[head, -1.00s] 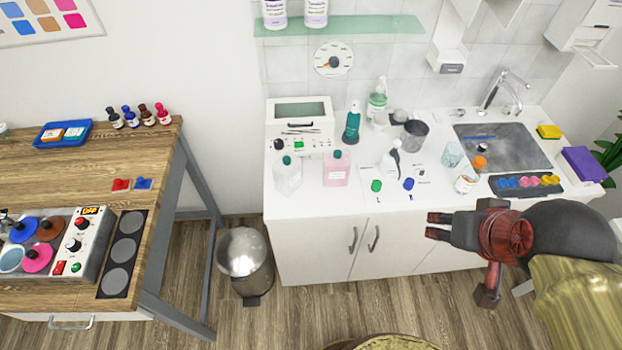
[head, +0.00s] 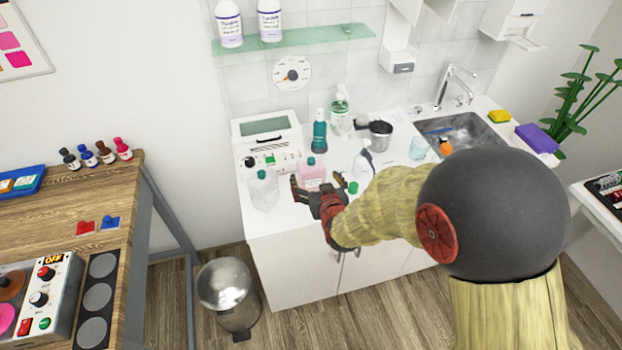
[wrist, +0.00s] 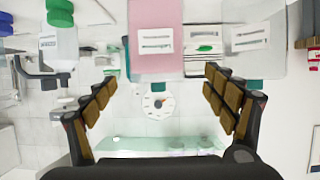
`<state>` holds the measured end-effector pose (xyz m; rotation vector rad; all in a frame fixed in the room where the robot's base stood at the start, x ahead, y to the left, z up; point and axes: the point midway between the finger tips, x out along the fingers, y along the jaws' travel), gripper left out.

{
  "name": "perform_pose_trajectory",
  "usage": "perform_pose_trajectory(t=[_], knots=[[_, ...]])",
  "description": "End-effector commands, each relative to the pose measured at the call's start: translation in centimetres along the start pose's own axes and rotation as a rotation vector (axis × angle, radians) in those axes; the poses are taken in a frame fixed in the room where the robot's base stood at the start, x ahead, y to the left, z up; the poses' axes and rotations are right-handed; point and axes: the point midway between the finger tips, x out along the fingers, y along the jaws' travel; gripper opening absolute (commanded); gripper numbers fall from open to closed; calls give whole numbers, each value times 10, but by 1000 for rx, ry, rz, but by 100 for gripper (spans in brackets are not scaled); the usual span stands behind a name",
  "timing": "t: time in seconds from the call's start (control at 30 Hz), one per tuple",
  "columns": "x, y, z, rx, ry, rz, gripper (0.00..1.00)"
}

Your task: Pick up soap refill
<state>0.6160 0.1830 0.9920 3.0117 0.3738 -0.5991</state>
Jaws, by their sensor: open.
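A pink bottle (head: 312,172) with a teal cap and a white label stands upright on the white counter (head: 283,222). A clear bottle (head: 264,190) with a green cap stands to its left. The labels are too small to read, so I cannot tell which is the soap refill. My gripper (head: 316,186) is open and empty just in front of the pink bottle. In the upside-down wrist view, the pink bottle (wrist: 165,35) appears beyond and between my spread fingers (wrist: 160,78), and the clear bottle (wrist: 255,42) is to the right.
A teal pump bottle (head: 319,132) and a boxy white device (head: 267,142) stand behind. A white bottle (head: 363,162) and a green cap (head: 352,187) are close on the right. The sink (head: 470,130) lies farther right. A metal bin (head: 228,290) stands on the floor.

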Motion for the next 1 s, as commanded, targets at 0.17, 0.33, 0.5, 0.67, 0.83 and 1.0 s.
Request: perform_pose_trajectory(t=[0.17,0.33,0.5,0.67,0.83,1.0], knots=[[19,0,1,0,0,0,85],[38,2,-3,1,2,1,85],[62,4,-5,0,0,1,85],[72,4,-6,0,0,1,85],[72,4,-7,0,0,1,85],[72,4,-7,0,0,1,78]])
